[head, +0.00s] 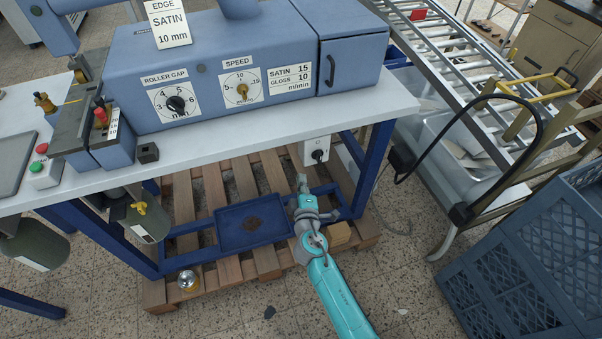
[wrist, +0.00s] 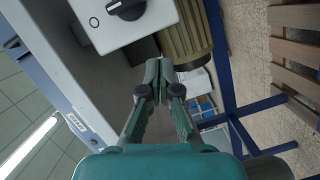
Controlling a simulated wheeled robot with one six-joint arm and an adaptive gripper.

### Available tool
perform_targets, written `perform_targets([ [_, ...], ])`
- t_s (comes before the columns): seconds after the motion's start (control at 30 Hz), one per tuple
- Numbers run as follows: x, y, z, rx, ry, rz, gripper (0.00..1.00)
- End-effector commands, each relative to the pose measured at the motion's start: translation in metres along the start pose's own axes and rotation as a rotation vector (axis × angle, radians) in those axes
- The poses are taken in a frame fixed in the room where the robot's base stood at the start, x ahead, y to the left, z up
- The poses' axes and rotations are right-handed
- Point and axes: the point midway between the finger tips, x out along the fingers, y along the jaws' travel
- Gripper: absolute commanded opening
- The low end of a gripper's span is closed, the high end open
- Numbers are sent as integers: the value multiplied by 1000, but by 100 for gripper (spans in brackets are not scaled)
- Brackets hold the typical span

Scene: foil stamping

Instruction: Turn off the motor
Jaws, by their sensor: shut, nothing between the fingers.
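A white switch box (head: 314,153) with a black rotary knob (head: 318,155) hangs under the front edge of the bench. In the wrist view the switch box (wrist: 110,35) shows at the top, its black knob (wrist: 127,8) partly cut off by the frame edge, with an "O" mark to its left. The knob's full position cannot be read. A ribbed, olive-brown motor-like cylinder (wrist: 185,38) lies beyond it. My gripper (head: 302,181) is shut and empty just below the switch box, apart from it. In the wrist view its fingertips (wrist: 159,70) meet below the box.
The blue stamping machine (head: 215,60) stands on the white bench (head: 250,130). A red and green button box (head: 44,173) sits at the bench's left. Blue frame legs (head: 369,165), a blue tray (head: 252,223) and a pallet (head: 205,265) are below. A roller conveyor (head: 450,50) and blue crates (head: 520,270) are at right.

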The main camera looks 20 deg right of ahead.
Motion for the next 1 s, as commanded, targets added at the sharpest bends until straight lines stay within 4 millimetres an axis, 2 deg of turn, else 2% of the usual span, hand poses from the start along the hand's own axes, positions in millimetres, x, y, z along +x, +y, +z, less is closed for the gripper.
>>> perform_targets([
  [0.2, -35, -4, 0, 0, 1, -2, 0],
  [0.33, -48, -4, 0, -1, 1, -1, 0],
  [0.5, -54, -5, 1, 0, 1, -1, 0],
  [1.0, -54, -5, 1, 0, 0, 0, 0],
])
